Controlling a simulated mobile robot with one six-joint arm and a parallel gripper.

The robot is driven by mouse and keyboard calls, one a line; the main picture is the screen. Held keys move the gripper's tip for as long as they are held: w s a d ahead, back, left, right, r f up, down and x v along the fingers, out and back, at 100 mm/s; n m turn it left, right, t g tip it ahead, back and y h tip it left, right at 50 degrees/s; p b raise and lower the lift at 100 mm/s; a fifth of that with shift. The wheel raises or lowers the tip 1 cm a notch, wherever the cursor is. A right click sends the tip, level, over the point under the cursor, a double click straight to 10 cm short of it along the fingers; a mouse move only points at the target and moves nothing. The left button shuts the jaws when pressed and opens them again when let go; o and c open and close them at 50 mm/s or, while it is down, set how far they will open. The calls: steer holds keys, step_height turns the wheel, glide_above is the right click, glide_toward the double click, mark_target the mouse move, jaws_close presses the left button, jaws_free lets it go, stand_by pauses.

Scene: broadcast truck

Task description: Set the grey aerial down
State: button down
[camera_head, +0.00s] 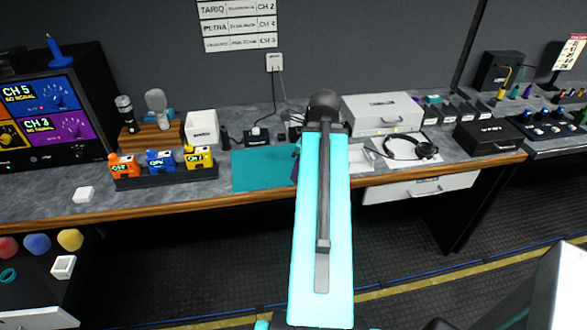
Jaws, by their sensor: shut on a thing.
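My cyan arm reaches up the middle of the head view, over the desk's front edge, and ends in a dark rounded joint. My gripper does not show; the arm hides what is behind it. A small dark piece sticks out at the arm's left edge above the teal mat (258,172), and I cannot tell what it is. I cannot make out the grey aerial. A blue aerial-like piece (55,50) stands upright on the monitor at the left.
The desk (110,201) holds a black rack (166,176) with orange, blue and yellow packs. A white case (382,113), headphones (410,147) and a black box (489,137) are right of my arm. The teal mat's visible left part is bare.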

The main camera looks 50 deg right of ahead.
steer(key=w+a+n+g+y, duration=0.25)
steer(key=w+a+n, duration=1.45)
steer(key=w+a, duration=0.85)
steer(key=w+a+n+g+h, duration=0.1)
steer(key=a+n, duration=0.4)
steer(key=a, duration=1)
steer(key=shift+w+r+g+b, duration=0.3)
steer(key=shift+w+g, duration=0.1)
steer(key=shift+g, duration=0.25)
